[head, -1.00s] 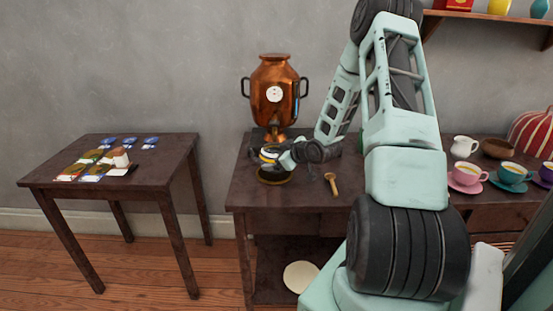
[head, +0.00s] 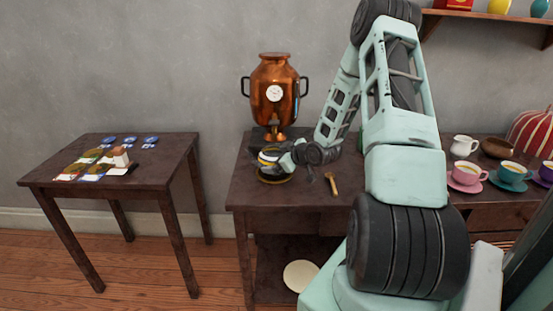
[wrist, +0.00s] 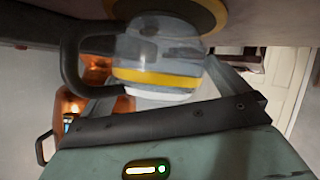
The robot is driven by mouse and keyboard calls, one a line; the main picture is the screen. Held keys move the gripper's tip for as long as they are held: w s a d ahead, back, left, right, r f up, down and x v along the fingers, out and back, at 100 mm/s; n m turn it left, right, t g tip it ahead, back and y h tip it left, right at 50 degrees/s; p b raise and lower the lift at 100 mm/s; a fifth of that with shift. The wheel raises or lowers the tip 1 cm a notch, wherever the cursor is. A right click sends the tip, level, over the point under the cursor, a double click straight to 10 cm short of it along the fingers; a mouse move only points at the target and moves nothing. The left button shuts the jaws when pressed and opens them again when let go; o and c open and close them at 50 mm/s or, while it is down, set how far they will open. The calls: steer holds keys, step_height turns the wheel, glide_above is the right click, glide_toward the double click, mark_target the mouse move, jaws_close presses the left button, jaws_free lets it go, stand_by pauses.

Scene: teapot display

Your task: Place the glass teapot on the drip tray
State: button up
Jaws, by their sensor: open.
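The glass teapot (head: 267,158), clear with a yellow band and a dark handle, stands on the drip tray (head: 276,180), a round dark disc with a gold rim on the middle table. In the wrist view, which looks upside down, the teapot (wrist: 160,65) has its base against the dark centre of the tray (wrist: 208,10). The handle is on the left there. My gripper (head: 281,157) is at the teapot's right side in the head view. In the wrist view the open gripper (wrist: 158,78) has its fingers on either side of the teapot. Exact finger contact is unclear.
A copper urn (head: 275,92) stands behind the tray. A small wooden-handled tool (head: 332,184) lies to the right. Cups on saucers (head: 466,177) and a white jug (head: 465,145) stand farther right. A side table (head: 60,185) with small packets is at the left.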

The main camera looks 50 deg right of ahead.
steer(key=v, duration=1.1)
steer(key=w+a+r+n+g+y, duration=0.1)
steer(key=w+a+g, duration=0.15)
steer(key=a, duration=1.15)
steer(key=w+a+r+n+g+y, duration=0.2)
steer(key=a+g, duration=0.1)
steer(key=a, duration=1)
steer(key=s+a+r+n+g, duration=0.1)
steer(key=s+a+r+g, duration=0.1)
steer(key=s+a, duration=0.8)
steer(key=s+a+r+g, duration=0.2)
steer(key=s+a+g, duration=0.2)
steer(key=s+a, duration=0.6)
steer(key=s, duration=0.3)
steer(key=shift+s+a+r+n+g+h, duration=0.2)
steer(key=shift+s+r+n+g+h, duration=0.1)
steer(key=shift+n+g, duration=0.1)
steer(key=shift+r, duration=0.1)
step_height(320, 180, up, 8)
steer(key=p, duration=0.8)
steer(key=shift+f, duration=0.2)
steer(key=shift+w, duration=0.1)
